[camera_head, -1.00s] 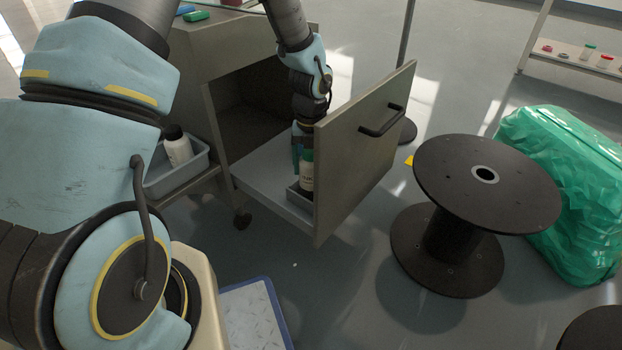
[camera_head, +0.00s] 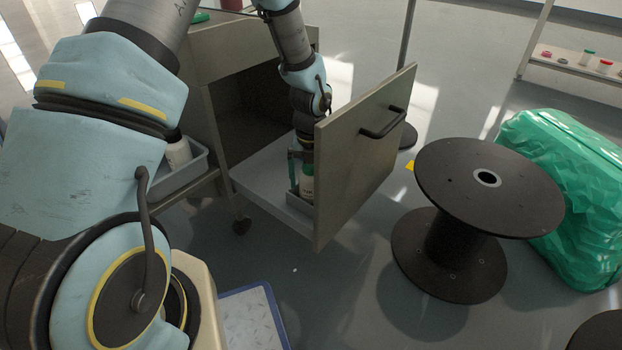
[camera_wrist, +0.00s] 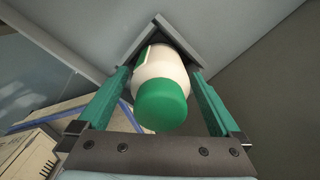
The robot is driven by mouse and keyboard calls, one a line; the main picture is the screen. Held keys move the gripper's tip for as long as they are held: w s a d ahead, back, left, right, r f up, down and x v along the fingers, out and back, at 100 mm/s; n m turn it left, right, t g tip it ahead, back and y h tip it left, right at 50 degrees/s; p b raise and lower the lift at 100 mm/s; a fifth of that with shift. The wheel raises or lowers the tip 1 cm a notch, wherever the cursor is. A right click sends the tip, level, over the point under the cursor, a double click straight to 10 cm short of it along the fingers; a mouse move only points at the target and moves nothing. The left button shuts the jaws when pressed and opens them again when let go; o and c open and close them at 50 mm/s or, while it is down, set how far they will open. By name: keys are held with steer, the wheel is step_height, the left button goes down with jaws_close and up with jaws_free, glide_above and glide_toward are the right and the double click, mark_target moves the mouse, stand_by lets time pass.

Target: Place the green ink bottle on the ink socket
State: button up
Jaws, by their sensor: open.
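The green ink bottle, white with a green cap (camera_head: 307,183), stands in the open drawer near its front panel. In the wrist view the bottle (camera_wrist: 160,85) shows cap towards the camera, between the two green fingers of my gripper (camera_wrist: 165,90). The fingers are apart, with a visible gap on each side of the bottle. In the head view my gripper (camera_head: 301,168) points down into the drawer at the bottle. The bottle sits in a small grey angled holder (camera_wrist: 153,30); whether this is the ink socket I cannot tell.
The drawer's front panel (camera_head: 362,150) stands close to the right of my gripper. A grey tray (camera_head: 187,178) with a black-capped bottle (camera_head: 177,150) is at left. A black cable spool (camera_head: 450,245) and a green wrapped bundle (camera_head: 560,190) stand at right.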

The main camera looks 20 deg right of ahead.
step_height(320, 180, up, 12)
steer(key=p, duration=0.4)
steer(key=shift+r, duration=0.15)
steer(key=s+a+r+m, duration=0.1)
steer(key=a+r+m, duration=0.2)
steer(key=a+m, duration=0.7)
steer(key=s+a+r+m+t, duration=0.1)
steer(key=a+r+m, duration=0.3)
steer(key=a+m, duration=0.6)
steer(key=s+a+r+m, duration=0.2)
steer(key=a+r+m, duration=0.2)
steer(key=a+m, duration=0.6)
steer(key=shift+r+m+t, duration=0.2)
steer(key=shift+m+t, duration=0.1)
steer(key=shift+m, duration=0.8)
steer(key=shift+w, duration=0.1)
step_height(320, 180, up, 35)
steer(key=p, duration=3.5)
steer(key=shift+f, duration=0.15)
